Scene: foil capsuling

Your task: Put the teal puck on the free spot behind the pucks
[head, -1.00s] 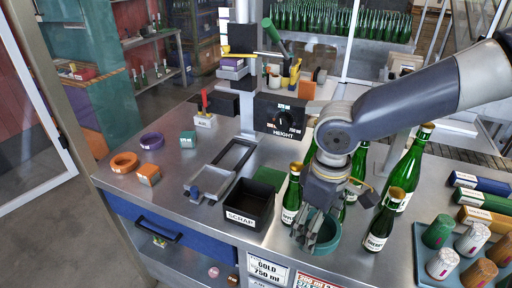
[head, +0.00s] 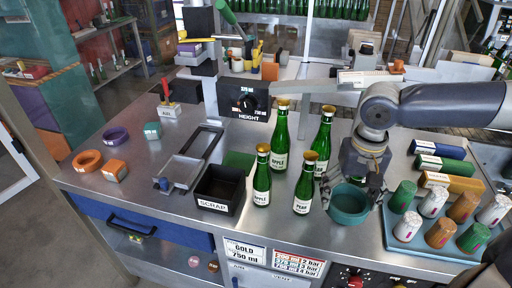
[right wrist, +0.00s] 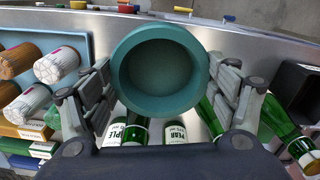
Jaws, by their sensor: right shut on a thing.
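The teal puck (head: 349,210) is a round, hollow, cup-like piece with its opening up. My right gripper (head: 360,184) points down and is shut on it. In the right wrist view the puck (right wrist: 160,72) sits between the fingers, its dark hollow facing the camera. It is right of the green bottles; I cannot tell how high above the table it is. An orange ring-shaped puck (head: 87,161) and a purple one (head: 115,136) lie at the left of the steel table (head: 140,165). My left gripper is not in view.
Green bottles (head: 304,186) stand left of my right gripper. A teal tray (head: 385,237) of capsules is on the right.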

